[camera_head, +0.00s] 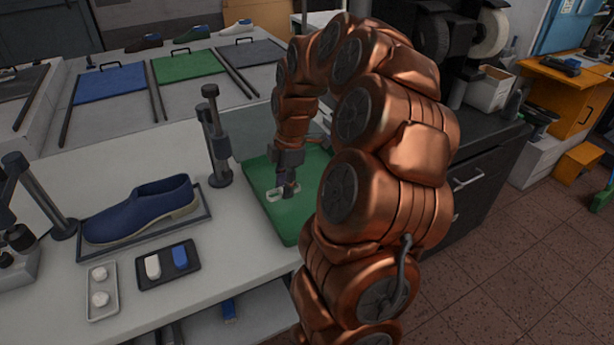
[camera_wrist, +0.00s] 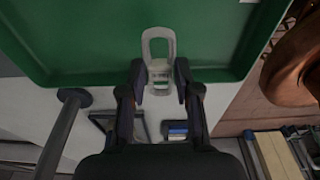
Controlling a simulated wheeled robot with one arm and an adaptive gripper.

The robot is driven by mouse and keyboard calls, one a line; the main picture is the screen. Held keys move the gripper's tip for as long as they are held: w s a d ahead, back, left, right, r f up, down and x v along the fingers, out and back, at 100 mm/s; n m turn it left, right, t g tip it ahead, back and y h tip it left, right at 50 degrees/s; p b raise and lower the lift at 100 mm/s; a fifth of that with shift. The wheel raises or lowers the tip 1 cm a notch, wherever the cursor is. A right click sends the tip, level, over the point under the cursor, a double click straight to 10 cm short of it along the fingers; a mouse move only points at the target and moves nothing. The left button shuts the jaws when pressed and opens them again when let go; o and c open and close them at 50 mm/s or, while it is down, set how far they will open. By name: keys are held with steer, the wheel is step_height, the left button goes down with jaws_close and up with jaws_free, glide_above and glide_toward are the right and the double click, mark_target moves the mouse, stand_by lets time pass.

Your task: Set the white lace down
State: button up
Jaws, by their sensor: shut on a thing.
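The white lace (camera_head: 276,194) is a pale elongated loop, held low over the green tray (camera_head: 284,222). It also shows in the wrist view (camera_wrist: 159,42), upright between the fingers. My gripper (camera_head: 290,188) points down over the tray and is shut on the lace; in the wrist view its two dark fingertips (camera_wrist: 159,78) press on the lace from both sides. I cannot tell whether the lace touches the tray floor. My arm hides the tray's right part in the head view.
A blue shoe (camera_head: 143,208) sits on a dark tray left of a black post (camera_head: 214,135). A black tray (camera_head: 141,284) holds a white and a blue piece; a small grey tray (camera_head: 101,314) holds two white round pieces. Blue and green mats (camera_head: 188,66) lie behind.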

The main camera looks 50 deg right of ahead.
steer(key=p, duration=0.2)
glide_above(306, 188)
steer(key=shift+s+d+f, duration=0.1)
steer(key=shift+d+f, duration=0.05)
steer(key=shift+f, duration=0.25)
steer(key=shift+f+p, duration=0.7)
steer(key=shift+f, duration=1.1)
steer(key=shift+f+b, duration=0.2)
steer(key=shift+b, duration=0.1)
steer(key=o, duration=0.8)
steer(key=shift+r, duration=0.15)
steer(key=r+b, duration=0.1)
steer(key=r, duration=0.3)
steer(key=d+r, duration=0.1)
steer(key=r, duration=0.3)
steer(key=r+b, duration=0.1)
steer(key=r, duration=0.3)
steer(key=shift+s+d+b, duration=0.3)
steer(key=shift+d, duration=0.05)
